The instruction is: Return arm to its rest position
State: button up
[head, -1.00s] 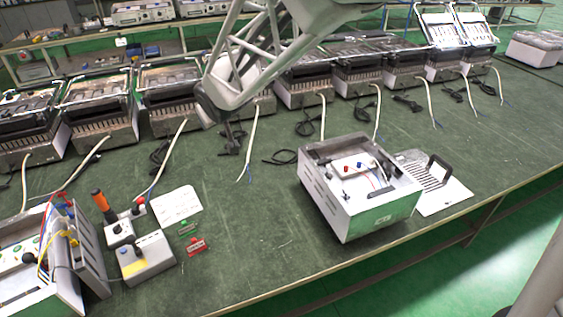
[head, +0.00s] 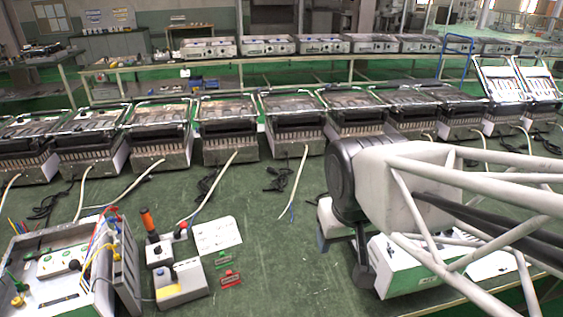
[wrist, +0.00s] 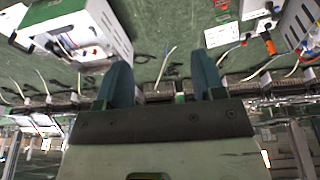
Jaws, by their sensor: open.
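My gripper (head: 343,256) hangs in front of the open white box at the right in the head view. Its two dark fingers are apart with nothing between them, and the wrist view shows the same (wrist: 163,78). The white box (head: 412,276) stands on the green bench, largely hidden behind my arm and gripper. In the wrist view the box (wrist: 118,42) is at the upper left, apart from the fingers, with red and blue terminals inside.
An open wired case (head: 60,295), a grey control box (head: 182,285) and an orange-handled tool (head: 148,222) are at the left. A row of heater units (head: 228,130) lines the bench's back. The bench middle (head: 270,245) is clear.

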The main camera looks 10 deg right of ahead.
jog(key=shift+s+f, duration=0.1)
jog(key=shift+s, duration=0.9)
dwell(0.7)
